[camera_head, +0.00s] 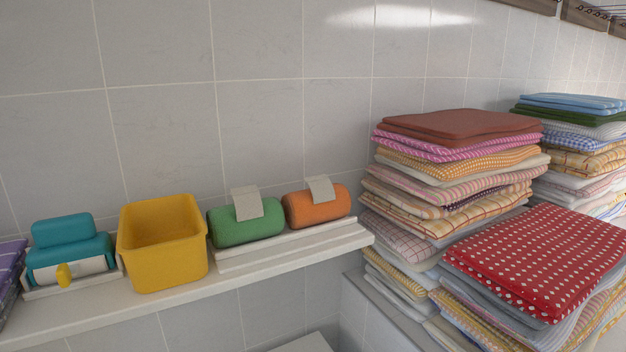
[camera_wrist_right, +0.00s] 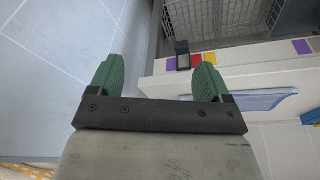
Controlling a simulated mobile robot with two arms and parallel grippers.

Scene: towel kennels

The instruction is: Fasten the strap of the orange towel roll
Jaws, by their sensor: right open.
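The orange towel roll (camera_head: 317,207) lies on its side on a white stepped stand (camera_head: 290,242) at the right end of the shelf. Its pale strap (camera_head: 320,189) stands up from the top of the roll, with its upper end free. A green towel roll (camera_head: 246,227) with a similar raised strap (camera_head: 246,203) lies to its left. My right gripper (camera_wrist_right: 158,80) shows only in the right wrist view; its green fingers are wide apart with nothing between them. No gripper is in the head view.
Tall stacks of folded towels (camera_head: 450,170) rise to the right of the orange roll. A tiled wall is close behind. The wrist view shows a white ledge (camera_wrist_right: 200,85) and a grey wire cage (camera_wrist_right: 240,28).

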